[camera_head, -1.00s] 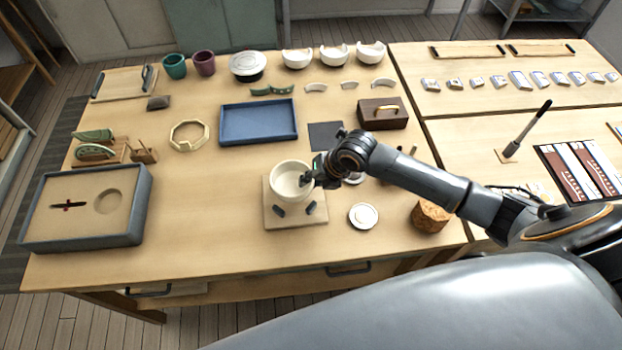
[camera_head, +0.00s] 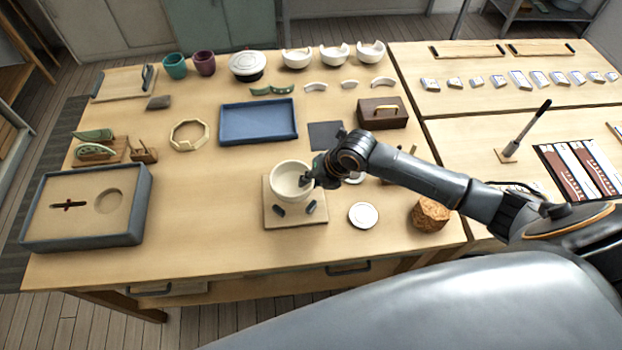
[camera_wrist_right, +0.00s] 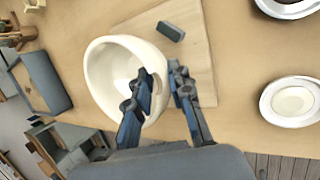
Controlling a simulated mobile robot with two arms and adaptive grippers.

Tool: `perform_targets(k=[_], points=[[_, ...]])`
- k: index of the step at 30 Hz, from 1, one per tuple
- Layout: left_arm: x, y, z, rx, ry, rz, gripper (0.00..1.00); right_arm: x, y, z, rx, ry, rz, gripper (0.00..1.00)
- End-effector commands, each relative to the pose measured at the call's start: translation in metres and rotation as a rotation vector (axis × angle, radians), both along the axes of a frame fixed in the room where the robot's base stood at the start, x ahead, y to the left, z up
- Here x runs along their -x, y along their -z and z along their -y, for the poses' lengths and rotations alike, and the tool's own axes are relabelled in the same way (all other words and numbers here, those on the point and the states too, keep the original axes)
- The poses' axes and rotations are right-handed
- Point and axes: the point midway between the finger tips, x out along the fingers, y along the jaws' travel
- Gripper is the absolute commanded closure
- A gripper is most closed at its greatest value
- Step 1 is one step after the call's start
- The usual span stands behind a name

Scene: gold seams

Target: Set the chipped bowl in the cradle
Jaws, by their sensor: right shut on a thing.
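A cream-white bowl (camera_head: 290,183) is over the middle of a square wooden board with dark pads, which looks like the cradle (camera_head: 293,221). Two dark pads show in front of the bowl. I cannot tell whether the bowl touches the board or hangs just above it. My right gripper (camera_head: 308,182) is shut on the bowl's right wall. In the right wrist view, one finger of the gripper (camera_wrist_right: 160,80) is inside the bowl (camera_wrist_right: 103,78) and the other outside. The cradle (camera_wrist_right: 198,75) lies beyond, with one dark pad visible. No chip is clear on the rim. My left gripper is out of view.
A white dish (camera_head: 363,215) and a cork-like block (camera_head: 430,214) stand right of the cradle. A blue tray (camera_head: 259,122) lies behind. A grey-rimmed box (camera_head: 88,208) is at the left. Several white bowls (camera_head: 334,55) line the back. The table left of the cradle is clear.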

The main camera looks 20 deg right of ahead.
Motion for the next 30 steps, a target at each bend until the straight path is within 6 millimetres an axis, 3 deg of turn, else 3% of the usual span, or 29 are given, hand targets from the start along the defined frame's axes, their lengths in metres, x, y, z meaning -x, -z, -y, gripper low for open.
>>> perform_targets(k=[30], points=[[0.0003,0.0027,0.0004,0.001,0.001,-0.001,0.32,-0.0010,0.0065,-0.0003,0.000,0.001,0.002,1.00]])
